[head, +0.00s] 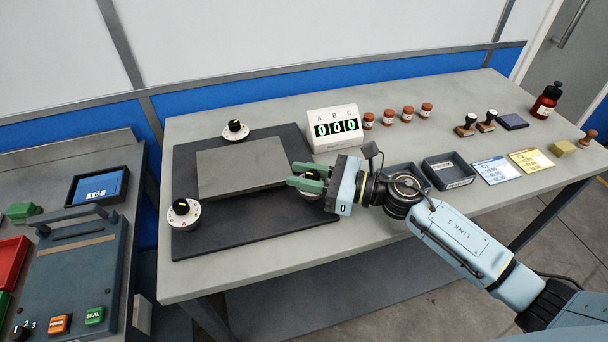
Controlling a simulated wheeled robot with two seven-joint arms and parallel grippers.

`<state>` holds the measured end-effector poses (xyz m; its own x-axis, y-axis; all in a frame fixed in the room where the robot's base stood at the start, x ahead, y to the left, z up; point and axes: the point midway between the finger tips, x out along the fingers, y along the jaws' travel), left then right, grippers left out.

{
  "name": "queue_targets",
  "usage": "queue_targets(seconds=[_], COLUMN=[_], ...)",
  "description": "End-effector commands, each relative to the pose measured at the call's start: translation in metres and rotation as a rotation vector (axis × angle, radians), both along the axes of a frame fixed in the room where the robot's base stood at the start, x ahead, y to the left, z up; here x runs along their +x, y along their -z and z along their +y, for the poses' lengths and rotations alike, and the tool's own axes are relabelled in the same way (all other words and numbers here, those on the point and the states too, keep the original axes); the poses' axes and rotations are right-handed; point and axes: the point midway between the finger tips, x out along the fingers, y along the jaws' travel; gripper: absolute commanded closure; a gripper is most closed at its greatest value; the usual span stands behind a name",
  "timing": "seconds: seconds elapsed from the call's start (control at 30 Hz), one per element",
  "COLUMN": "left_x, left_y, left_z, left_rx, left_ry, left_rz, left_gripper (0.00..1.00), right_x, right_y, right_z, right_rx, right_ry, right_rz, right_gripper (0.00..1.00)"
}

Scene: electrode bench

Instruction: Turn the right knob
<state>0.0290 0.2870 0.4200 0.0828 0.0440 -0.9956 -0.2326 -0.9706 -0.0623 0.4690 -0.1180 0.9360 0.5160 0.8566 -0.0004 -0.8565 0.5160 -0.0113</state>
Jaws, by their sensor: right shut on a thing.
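The right knob (311,196) is a black knob on a white dial at the right side of the dark board (215,243). It is partly hidden by my right gripper (302,178), whose green fingers are shut on it. Two like knobs show on the board: the back knob (235,126) and the left knob (182,207). A grey plate (243,166) lies between the knobs. The white display box (334,128), lettered A, B, C, stands behind and shows 000 in green digits. My left gripper is not in view.
Several small brown jars (388,117) stand right of the display. Dark trays (449,169), cards (492,170), stamps (486,122) and a red bottle (546,101) lie further right. A lower bench with a sealing machine (75,270) stands left.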

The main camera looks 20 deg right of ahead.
Motion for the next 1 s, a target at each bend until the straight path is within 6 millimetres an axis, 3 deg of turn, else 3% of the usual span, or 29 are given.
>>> queue_targets(seconds=[0.13,0.17,0.33,0.67,0.83,1.0], left_x=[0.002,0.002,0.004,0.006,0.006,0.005], left_y=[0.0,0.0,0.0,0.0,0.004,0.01], left_z=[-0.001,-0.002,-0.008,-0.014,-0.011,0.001], left_rx=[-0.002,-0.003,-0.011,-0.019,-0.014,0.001], left_ry=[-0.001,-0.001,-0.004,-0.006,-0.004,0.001], left_rz=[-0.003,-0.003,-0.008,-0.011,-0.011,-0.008], left_gripper=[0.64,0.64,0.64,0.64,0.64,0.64], right_x=[0.0,0.0,0.0,-0.002,-0.014,-0.034], right_y=[0.0,0.0,0.0,0.0,0.002,0.003], right_z=[0.0,0.0,0.0,-0.003,-0.023,-0.056], right_rx=[0.001,0.001,0.001,0.0,-0.003,-0.003], right_ry=[0.0,0.0,0.001,0.001,0.001,0.002], right_rz=[-0.001,-0.001,-0.001,0.0,0.002,0.003], right_gripper=[0.98,0.74,0.53,0.53,0.53,0.53])
